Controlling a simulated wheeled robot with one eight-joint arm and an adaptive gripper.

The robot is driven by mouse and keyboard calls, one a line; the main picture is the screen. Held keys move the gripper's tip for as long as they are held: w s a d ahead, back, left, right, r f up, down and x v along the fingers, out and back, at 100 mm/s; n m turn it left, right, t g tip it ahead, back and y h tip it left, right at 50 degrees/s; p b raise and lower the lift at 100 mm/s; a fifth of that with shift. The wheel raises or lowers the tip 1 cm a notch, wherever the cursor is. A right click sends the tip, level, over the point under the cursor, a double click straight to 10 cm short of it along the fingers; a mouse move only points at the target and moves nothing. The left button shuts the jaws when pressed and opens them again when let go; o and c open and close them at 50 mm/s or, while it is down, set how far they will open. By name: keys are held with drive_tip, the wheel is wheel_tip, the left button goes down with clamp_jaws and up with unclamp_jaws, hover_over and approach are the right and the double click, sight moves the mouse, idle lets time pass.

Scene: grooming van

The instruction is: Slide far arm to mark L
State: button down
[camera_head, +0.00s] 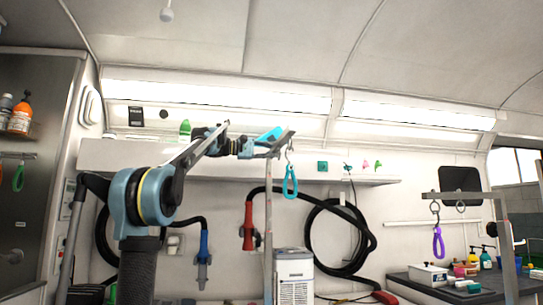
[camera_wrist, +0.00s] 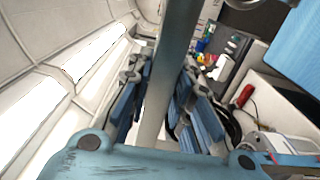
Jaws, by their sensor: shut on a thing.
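A grey grooming arm with a turquoise loop (camera_head: 290,182) stands at mid-picture in the head view. Its upright post (camera_head: 268,215) rises to a short top bar (camera_head: 285,139). My gripper (camera_head: 268,141) is at that top bar. In the wrist view, a grey metal bar (camera_wrist: 176,60) runs between the blue fingers of my gripper (camera_wrist: 160,100), which is shut on it. A second grooming arm (camera_head: 465,196) with a purple loop (camera_head: 438,243) stands at the right. I cannot make out a mark L in either view.
A long white shelf (camera_head: 350,178) runs along the back wall behind my arm. Black hoses (camera_head: 340,238) hang below it. A white and grey appliance (camera_head: 294,277) stands beside the post. A dark counter (camera_head: 420,288) with bottles and a white box is at the right.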

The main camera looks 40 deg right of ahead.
drive_tip(key=shift+r, duration=0.2)
drive_tip(key=c, duration=1.4)
unclamp_jaws()
drive_tip(key=shift+w+a+f, duration=0.1)
drive_tip(key=v, duration=1.2)
